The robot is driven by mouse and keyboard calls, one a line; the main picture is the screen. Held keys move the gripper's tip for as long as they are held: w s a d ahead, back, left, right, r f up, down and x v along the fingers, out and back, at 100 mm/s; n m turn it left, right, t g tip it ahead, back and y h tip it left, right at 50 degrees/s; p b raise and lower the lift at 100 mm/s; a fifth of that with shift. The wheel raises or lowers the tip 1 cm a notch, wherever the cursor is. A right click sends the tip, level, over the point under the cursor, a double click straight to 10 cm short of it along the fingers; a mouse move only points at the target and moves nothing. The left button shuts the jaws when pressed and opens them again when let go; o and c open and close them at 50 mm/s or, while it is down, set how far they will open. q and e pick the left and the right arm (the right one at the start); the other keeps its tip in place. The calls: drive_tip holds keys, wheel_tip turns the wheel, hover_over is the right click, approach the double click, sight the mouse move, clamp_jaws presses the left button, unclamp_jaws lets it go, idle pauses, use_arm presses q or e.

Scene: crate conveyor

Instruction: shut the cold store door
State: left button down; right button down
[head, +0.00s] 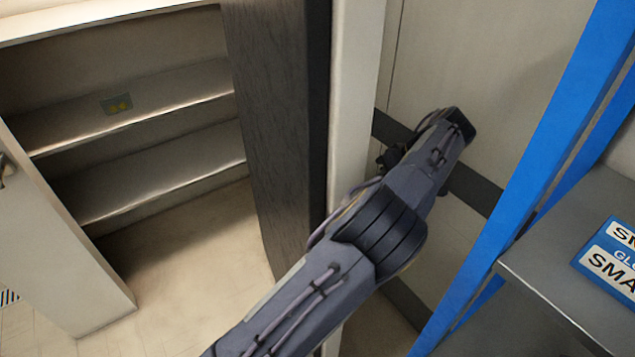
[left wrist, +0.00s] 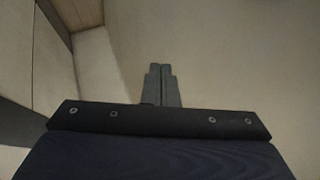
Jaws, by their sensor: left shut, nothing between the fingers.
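The cold store (head: 150,206) stands open at the left of the head view, with its inner shelves showing. A tall, thick upright panel with a dark grey face (head: 275,120) and a pale edge stands at the right of the opening; it looks like the door, standing open. My left arm reaches up and right across its pale edge in the head view, its far end over the pale surface beyond. My left gripper (left wrist: 161,85) is shut and empty in the left wrist view, in front of a plain pale surface; contact cannot be told. My right gripper is out of view.
A blue upright post (head: 535,165) and a grey shelf (head: 560,270) with a blue and white lettered box (head: 612,258) stand close on the right. A pale panel (head: 60,235) stands left of the opening. The floor inside the opening is clear.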

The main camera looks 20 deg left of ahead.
use_arm(q)
drive_tip(key=s+a+f+p, duration=0.3)
drive_tip(key=a+f, duration=0.5)
drive_tip(key=a, duration=0.1)
drive_tip(key=shift+a, duration=0.1)
idle(0.5)
